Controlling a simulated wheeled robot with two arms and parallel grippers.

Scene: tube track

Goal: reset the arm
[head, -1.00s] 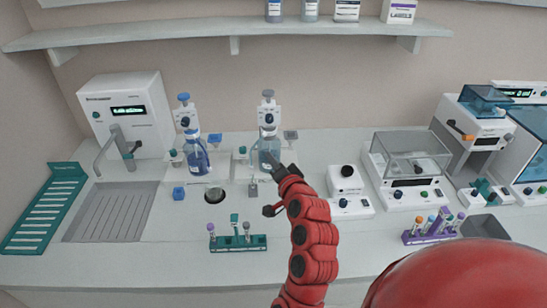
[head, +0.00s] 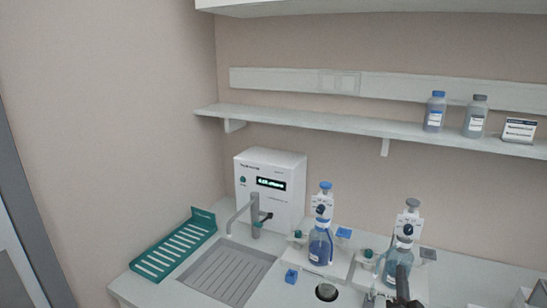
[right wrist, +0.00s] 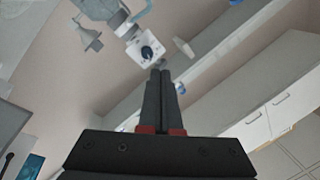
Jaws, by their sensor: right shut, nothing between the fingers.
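My right gripper (head: 402,284) shows as a dark shape at the bottom edge of the head view, in front of the grey-capped dispenser bottle (head: 391,262). It covers part of that bottle. In the right wrist view the black fingers of my right gripper (right wrist: 160,75) lie together with nothing between them. The white dispenser head with a dark knob (right wrist: 146,50) shows just beyond the fingertips; I cannot tell whether they touch. My left gripper is not in view.
A blue-capped dispenser bottle (head: 320,247) stands to the left. Behind are a white display unit (head: 285,195) and a tap (head: 242,208). A ribbed drain plate (head: 228,274) and a teal rack (head: 174,246) lie at the left. A shelf (head: 300,120) holds bottles above.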

